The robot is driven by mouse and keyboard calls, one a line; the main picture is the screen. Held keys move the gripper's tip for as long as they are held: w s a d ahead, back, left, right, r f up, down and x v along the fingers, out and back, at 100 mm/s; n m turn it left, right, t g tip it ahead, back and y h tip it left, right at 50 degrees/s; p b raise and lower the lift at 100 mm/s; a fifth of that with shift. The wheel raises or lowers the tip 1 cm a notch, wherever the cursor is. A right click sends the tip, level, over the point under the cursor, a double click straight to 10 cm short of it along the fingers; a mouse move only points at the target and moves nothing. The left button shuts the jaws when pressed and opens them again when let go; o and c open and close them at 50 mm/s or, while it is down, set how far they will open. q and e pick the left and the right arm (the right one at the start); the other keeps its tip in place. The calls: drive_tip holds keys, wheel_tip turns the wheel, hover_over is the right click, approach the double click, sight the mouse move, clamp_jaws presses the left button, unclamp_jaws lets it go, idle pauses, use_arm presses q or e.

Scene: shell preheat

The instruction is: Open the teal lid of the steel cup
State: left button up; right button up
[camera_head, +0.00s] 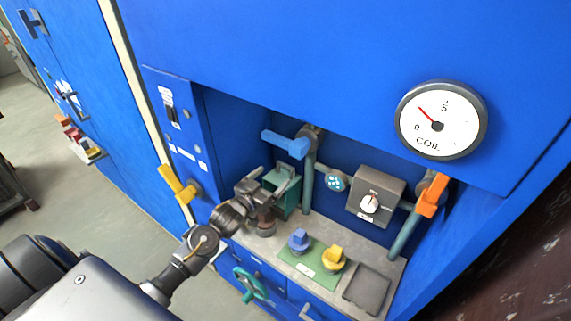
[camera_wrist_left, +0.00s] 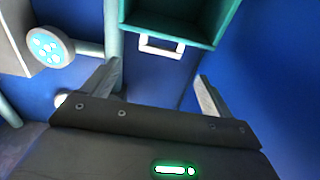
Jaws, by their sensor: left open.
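My left gripper (camera_head: 268,184) reaches into the blue recess, with its fingers spread beside a teal box-like part (camera_head: 287,193). In the left wrist view the gripper (camera_wrist_left: 158,85) is open with nothing between its fingers. That view shows the teal part (camera_wrist_left: 172,30) beyond the fingertips, with a dark green hollow and a pale loop handle (camera_wrist_left: 160,48) at its edge. I see no clear steel cup. A dark brownish cylinder (camera_head: 264,224) stands below the gripper, and I cannot tell whether it is the cup. My right gripper is not in view.
Blue (camera_head: 299,239) and yellow (camera_head: 334,258) knobs sit on a green plate right of the gripper. A blue-handled valve (camera_head: 287,145) is above and behind. A yellow lever (camera_head: 176,184) projects from the left panel. A grey dial box (camera_head: 376,190) stands farther right.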

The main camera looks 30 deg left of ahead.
sight(285, 165)
use_arm(q)
drive_tip(key=w, duration=0.2)
drive_tip(key=w+p, duration=0.1)
drive_tip(key=w, duration=0.2)
drive_tip(key=w+d, duration=0.1)
drive_tip(key=w, duration=0.2)
drive_tip(key=shift+w, duration=0.25)
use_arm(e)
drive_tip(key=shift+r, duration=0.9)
